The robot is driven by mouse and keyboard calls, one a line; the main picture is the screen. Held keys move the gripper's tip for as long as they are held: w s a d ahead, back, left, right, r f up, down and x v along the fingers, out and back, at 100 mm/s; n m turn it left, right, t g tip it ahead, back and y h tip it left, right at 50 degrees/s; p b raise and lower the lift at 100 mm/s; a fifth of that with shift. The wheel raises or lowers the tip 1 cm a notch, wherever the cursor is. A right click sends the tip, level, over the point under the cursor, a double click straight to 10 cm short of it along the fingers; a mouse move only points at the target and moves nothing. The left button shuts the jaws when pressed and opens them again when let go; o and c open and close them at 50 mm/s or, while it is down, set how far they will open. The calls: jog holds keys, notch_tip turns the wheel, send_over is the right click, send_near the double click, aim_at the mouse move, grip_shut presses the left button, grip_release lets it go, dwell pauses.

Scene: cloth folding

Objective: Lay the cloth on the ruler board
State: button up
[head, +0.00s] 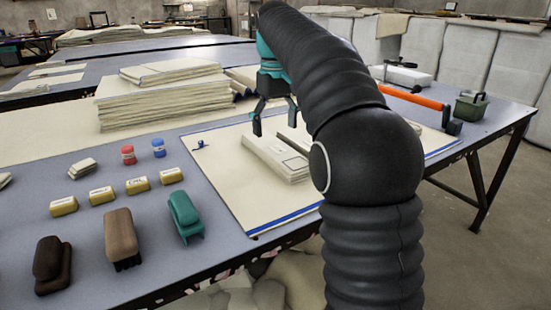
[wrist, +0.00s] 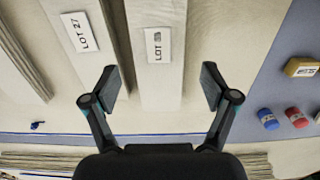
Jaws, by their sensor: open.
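The cream ruler board (head: 225,160) lies flat on the table, with a blue stripe along its near edge. A folded cream cloth with a white label (head: 275,158) lies on it. In the wrist view this cloth (wrist: 158,75) is a long strip whose label starts "LOT". A second folded cloth (wrist: 65,15), labelled "LOT 27", lies beside it, apart from it. My gripper (head: 273,122) is open and empty above the board. In the wrist view my gripper (wrist: 162,90) has its fingers on either side of the nearer strip, not touching it. My arm hides the board's right part in the head view.
Red (head: 128,155) and blue (head: 158,148) spools, several yellow blocks (head: 102,196) and brushes (head: 185,215) stand left of the board. Stacked cloth (head: 160,100) lies behind. An orange-handled tool (head: 410,96) and a green box (head: 470,107) are at the right.

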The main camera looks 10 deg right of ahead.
aim_at(275, 147)
jog(key=shift+w+f+b, duration=0.15)
jog(key=shift+f+b, duration=0.35)
jog(key=shift+f, duration=0.95)
jog(key=shift+w+f+b, duration=0.1)
jog(key=shift+f+b, duration=0.35)
jog(key=shift+f, duration=0.95)
jog(key=shift+c, duration=0.2)
jog(key=shift+r, duration=0.1)
jog(key=c, duration=1.1)
